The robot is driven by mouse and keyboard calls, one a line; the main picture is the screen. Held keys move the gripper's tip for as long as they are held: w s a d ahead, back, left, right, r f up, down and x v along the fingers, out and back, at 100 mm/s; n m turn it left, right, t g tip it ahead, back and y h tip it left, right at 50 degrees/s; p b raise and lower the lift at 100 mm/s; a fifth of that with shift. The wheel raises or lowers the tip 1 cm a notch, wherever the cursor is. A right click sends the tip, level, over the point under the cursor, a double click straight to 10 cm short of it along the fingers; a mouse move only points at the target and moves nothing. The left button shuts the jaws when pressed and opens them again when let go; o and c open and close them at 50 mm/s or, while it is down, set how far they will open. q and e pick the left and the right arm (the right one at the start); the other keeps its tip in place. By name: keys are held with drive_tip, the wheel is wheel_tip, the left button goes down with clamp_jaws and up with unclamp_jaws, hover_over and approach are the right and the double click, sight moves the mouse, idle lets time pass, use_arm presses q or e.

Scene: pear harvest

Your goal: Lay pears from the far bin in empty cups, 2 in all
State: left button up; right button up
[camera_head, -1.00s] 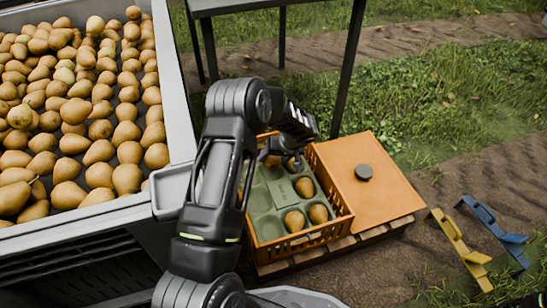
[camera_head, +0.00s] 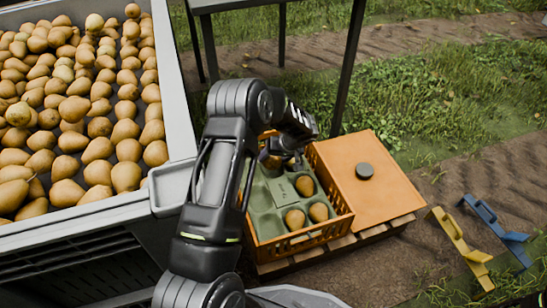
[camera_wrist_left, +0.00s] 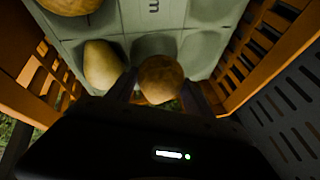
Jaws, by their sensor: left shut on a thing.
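The grey bin (camera_head: 178,100) on the left is full of brown-yellow pears (camera_head: 70,140). The green cup tray (camera_head: 266,222) lies in an orange crate (camera_head: 311,239). Pears sit in some cups, two at the near end (camera_head: 318,212) and one further back (camera_head: 305,186). My left gripper (camera_head: 283,158) is over the back part of the tray. It is shut on a pear (camera_wrist_left: 160,78), seen between the fingers in the left wrist view, beside an empty-looking cup (camera_wrist_left: 153,45). Another pear (camera_wrist_left: 102,65) lies close by. I cannot tell whether the held pear touches the tray.
An orange lid-like board with a dark knob (camera_head: 366,200) adjoins the crate on its right. Yellow (camera_head: 458,245) and blue (camera_head: 497,232) stands are on the soil further right. A dark table frame (camera_head: 345,70) stands behind. The crate walls are close around the gripper.

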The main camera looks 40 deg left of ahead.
use_arm(q)
drive_tip(key=shift+f+b, duration=0.3)
drive_tip(key=shift+f, duration=0.15)
use_arm(e)
drive_tip(key=shift+s+f, duration=0.4)
drive_tip(key=shift+f, duration=0.05)
use_arm(q)
drive_tip(key=o, duration=1.7)
drive_tip(key=shift+c, duration=0.2)
use_arm(e)
drive_tip(key=shift+r, duration=0.1)
use_arm(q)
drive_tip(key=p+v, duration=0.3)
drive_tip(key=v, duration=0.5)
use_arm(e)
drive_tip(key=shift+w+r, duration=0.15)
drive_tip(key=shift+r, duration=0.75)
drive_tip(key=shift+w+r, duration=0.15)
drive_tip(key=shift+r, duration=0.75)
use_arm(q)
drive_tip(key=shift+a+r, duration=0.1)
use_arm(e)
drive_tip(key=shift+r, duration=0.1)
